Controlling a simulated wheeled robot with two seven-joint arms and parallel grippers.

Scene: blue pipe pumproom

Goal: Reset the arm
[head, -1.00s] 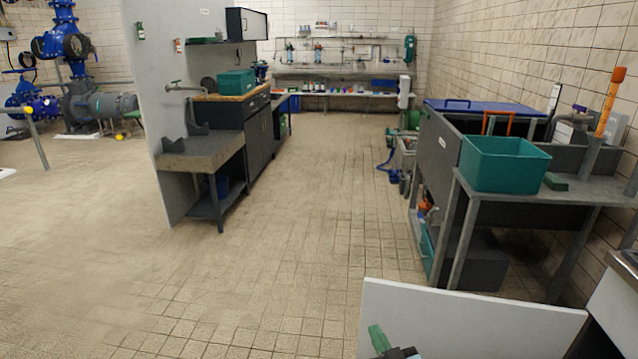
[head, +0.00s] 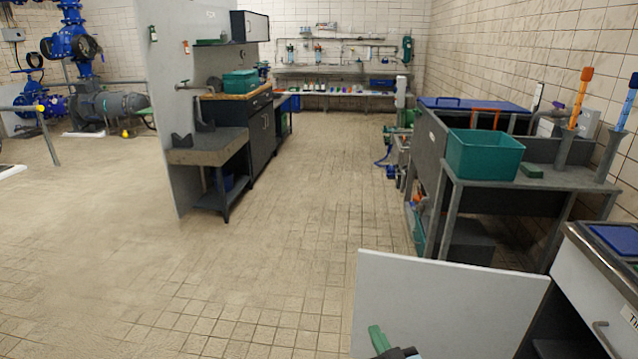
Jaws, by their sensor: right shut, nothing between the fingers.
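My right gripper (head: 379,340) shows at the bottom edge of the head view, right of the middle. Its green fingers are together with nothing between them. It is in front of a white panel (head: 450,300), and the rest of that arm is cut off by the frame. My left gripper is not in view.
A grey table on the right holds a teal bin (head: 484,155). A counter with a drawer (head: 590,290) stands at the lower right. A grey sink bench (head: 208,150) stands left of the middle. The tiled floor (head: 270,270) between is clear.

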